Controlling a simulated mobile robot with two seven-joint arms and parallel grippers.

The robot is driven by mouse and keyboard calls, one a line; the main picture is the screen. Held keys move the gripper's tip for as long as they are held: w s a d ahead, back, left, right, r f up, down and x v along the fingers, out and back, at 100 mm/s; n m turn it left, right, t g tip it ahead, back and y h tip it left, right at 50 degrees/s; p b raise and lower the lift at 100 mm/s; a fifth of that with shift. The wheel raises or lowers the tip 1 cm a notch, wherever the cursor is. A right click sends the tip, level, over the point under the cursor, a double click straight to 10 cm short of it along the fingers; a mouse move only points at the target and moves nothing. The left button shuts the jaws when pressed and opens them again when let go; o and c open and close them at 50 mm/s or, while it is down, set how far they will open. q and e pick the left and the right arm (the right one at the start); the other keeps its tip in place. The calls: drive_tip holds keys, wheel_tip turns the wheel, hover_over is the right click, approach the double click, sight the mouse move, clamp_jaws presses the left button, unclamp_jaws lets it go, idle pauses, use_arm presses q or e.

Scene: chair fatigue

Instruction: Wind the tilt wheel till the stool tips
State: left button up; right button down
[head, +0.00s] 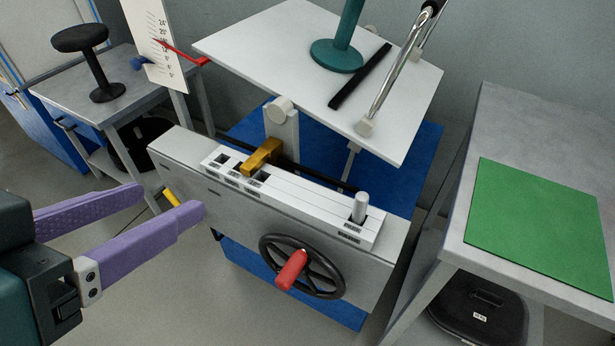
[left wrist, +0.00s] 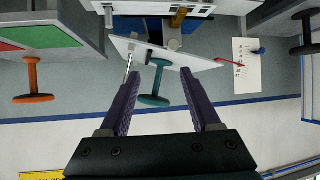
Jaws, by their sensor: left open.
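The tilt wheel (head: 265,247), a black spoked handwheel with a red handle (head: 291,269), is on the front of the grey machine. A teal stool (head: 338,54) stands on its white tilting plate (head: 270,40); its top is cut off in the head view. The stool also shows in the left wrist view (left wrist: 155,99). A red pointer (head: 185,53) lies against a white scale (head: 153,42). My left gripper (head: 172,200) has purple fingers spread open and empty, left of the wheel and apart from it. It also shows in the left wrist view (left wrist: 162,72). My right gripper is not seen.
A gold lever (head: 262,156) and a grey knob (head: 360,207) stand on the machine's top panel. A black stool (head: 100,68) is on the left table. A green mat (head: 540,224) lies on the right table. An orange stool (left wrist: 33,80) shows in the wrist view.

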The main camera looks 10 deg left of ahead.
use_arm(q)
wheel_tip(320, 180, down, 18)
drive_tip(key=d+t+h+b, duration=0.2)
drive_tip(key=t+b, duration=0.1)
drive_tip(key=b, duration=1.5)
drive_tip(key=m+t+h+b, duration=0.1)
drive_tip(key=t+h+b, duration=0.1)
drive_tip(key=b, duration=1.3)
approach(280, 286)
drive_tip(key=w, duration=0.2)
drive_tip(key=b+x, duration=0.1)
drive_tip(key=x, duration=0.2)
drive_tip(key=b+x, duration=0.1)
drive_tip(key=x, duration=0.5)
drive_tip(key=shift+w+d+f+b, duration=0.1)
drive_tip(key=shift+w+d+b, duration=0.1)
drive_tip(key=shift+d+b, duration=0.25)
drive_tip(key=shift+c, duration=0.4)
clamp_jaws()
